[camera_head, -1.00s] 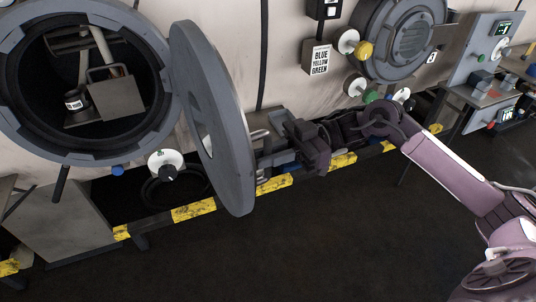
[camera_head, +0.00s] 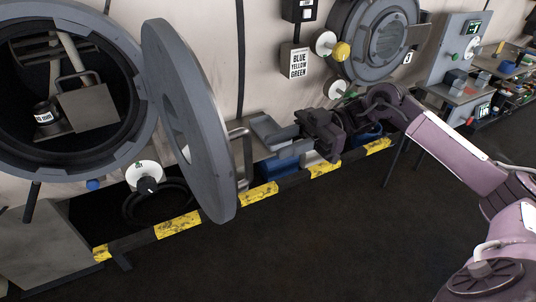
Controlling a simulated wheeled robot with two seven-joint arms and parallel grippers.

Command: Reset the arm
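My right gripper (camera_head: 268,134) comes in from the right on a pinkish arm with a dark wrist. Its grey fingers point left, just right of the round door's handle (camera_head: 240,152), and nothing shows held. The grey round door (camera_head: 190,120) stands swung open beside the round port (camera_head: 135,60) of the machine. My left gripper is not in view.
Inside the port are a metal box (camera_head: 92,108) and a small labelled container (camera_head: 45,113). A yellow-black rail (camera_head: 258,194) runs along the machine's foot. A closed round hatch (camera_head: 385,40) and a control panel (camera_head: 462,48) are farther right. The dark floor in front is clear.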

